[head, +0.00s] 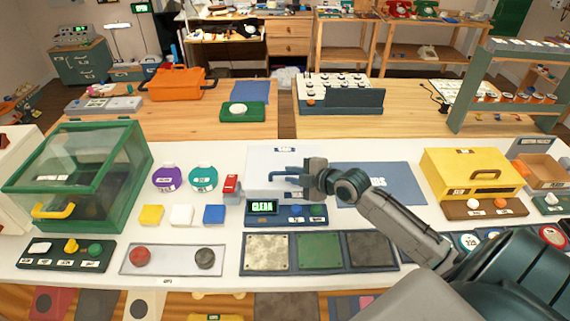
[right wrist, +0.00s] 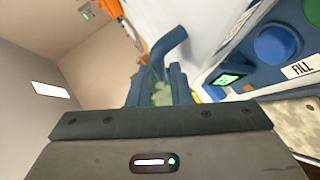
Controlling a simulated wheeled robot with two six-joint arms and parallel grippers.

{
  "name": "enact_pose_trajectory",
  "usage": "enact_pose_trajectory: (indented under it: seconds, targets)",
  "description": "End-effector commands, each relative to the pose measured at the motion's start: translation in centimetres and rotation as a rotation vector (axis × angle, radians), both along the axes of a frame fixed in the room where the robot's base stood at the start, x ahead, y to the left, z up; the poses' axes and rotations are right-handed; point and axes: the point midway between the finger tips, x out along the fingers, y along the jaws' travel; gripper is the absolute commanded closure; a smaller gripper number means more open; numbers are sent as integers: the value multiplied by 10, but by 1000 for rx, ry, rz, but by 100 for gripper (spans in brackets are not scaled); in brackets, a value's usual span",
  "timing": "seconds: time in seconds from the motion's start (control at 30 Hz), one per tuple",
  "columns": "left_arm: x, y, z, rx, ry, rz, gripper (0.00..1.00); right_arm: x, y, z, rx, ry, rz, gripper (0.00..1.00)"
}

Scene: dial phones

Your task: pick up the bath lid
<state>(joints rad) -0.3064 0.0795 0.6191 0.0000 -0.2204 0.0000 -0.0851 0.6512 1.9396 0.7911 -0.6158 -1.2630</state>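The bath is a white box on the white bench, with a dark blue front panel (head: 287,211) and a lit green display. Its pale lid (head: 262,160) lies on top and carries a blue bar handle (head: 283,179). My right gripper (head: 303,178) is at the right end of this handle, low over the lid. In the right wrist view the two fingers (right wrist: 160,82) stand apart with a gap between them, and the bent blue handle (right wrist: 171,42) shows just past the tips. I cannot tell whether they touch it. My left gripper is out of view.
A tray of three plates (head: 318,252) lies in front. A blue mat (head: 398,184) lies to the right under my right arm. A green glass case (head: 77,175) stands at the far left.

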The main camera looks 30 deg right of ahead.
Motion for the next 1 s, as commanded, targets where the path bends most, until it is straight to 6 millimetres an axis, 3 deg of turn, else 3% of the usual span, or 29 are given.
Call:
enact_pose_trajectory:
  seconds: [0.13,0.43,0.57,1.0]
  targets:
    - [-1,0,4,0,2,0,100,11,4,-4,3,1,0,82]
    - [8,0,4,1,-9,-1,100,13,4,-7,-1,2,1,82]
    - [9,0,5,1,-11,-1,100,13,4,-7,-1,1,1,100]
    - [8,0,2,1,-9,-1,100,13,5,-2,-1,-2,1,100]
